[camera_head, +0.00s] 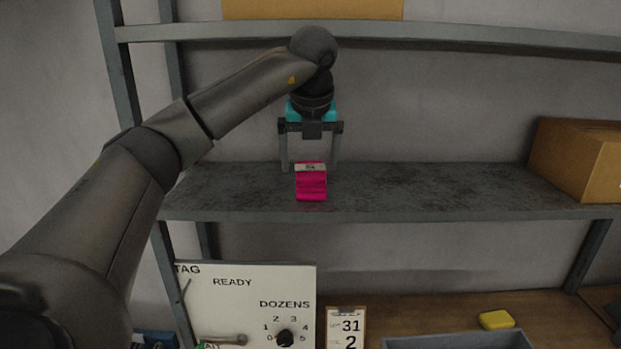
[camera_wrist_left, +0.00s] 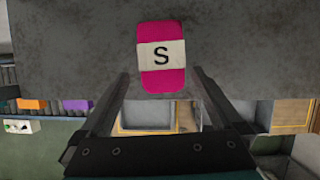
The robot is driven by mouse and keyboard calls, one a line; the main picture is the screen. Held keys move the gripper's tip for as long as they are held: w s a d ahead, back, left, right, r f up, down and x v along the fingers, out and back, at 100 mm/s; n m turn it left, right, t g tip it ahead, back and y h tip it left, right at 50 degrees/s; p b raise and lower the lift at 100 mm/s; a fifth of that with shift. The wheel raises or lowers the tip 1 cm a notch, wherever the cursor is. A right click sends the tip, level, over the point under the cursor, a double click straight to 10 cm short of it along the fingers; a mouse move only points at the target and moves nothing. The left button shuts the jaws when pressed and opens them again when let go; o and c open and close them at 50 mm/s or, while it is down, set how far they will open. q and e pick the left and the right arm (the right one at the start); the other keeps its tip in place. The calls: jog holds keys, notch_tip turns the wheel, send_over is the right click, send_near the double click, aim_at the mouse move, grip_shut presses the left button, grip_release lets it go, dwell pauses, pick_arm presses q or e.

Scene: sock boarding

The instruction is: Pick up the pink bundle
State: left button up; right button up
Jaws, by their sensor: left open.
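The pink bundle (camera_head: 312,187) lies on the grey shelf (camera_head: 420,190) near its front edge, with a pale band around it. In the left wrist view the pink bundle (camera_wrist_left: 161,78) shows a white band marked S. My left gripper (camera_head: 310,165) is open, pointing down above the shelf, with one finger on each side of the bundle in the head view. In the left wrist view my left gripper (camera_wrist_left: 160,75) has its fingers spread wide, and the bundle appears just beyond and between the tips. I see no grip on it. My right gripper is not in view.
A cardboard box (camera_head: 580,160) stands at the shelf's right end. An upper shelf beam (camera_head: 480,38) crosses above. Below are a white panel (camera_head: 240,300) with a dial, a number card (camera_head: 346,328), a grey bin (camera_head: 460,341) and a yellow block (camera_head: 496,320). The shelf's middle is clear.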

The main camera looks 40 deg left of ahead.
aim_at(311, 172)
pick_arm(q)
jog(key=shift+s+d+f+p, duration=0.1)
jog(key=shift+f+p, duration=0.2)
jog(key=shift+f, duration=0.35)
jog(key=p+x, duration=0.1)
jog(key=x, duration=0.3)
jog(key=shift+w, duration=0.25)
jog(key=shift+f, duration=0.1)
jog(key=shift+c, duration=0.4)
jog(key=c, duration=1.3)
jog(key=shift+o, duration=0.2)
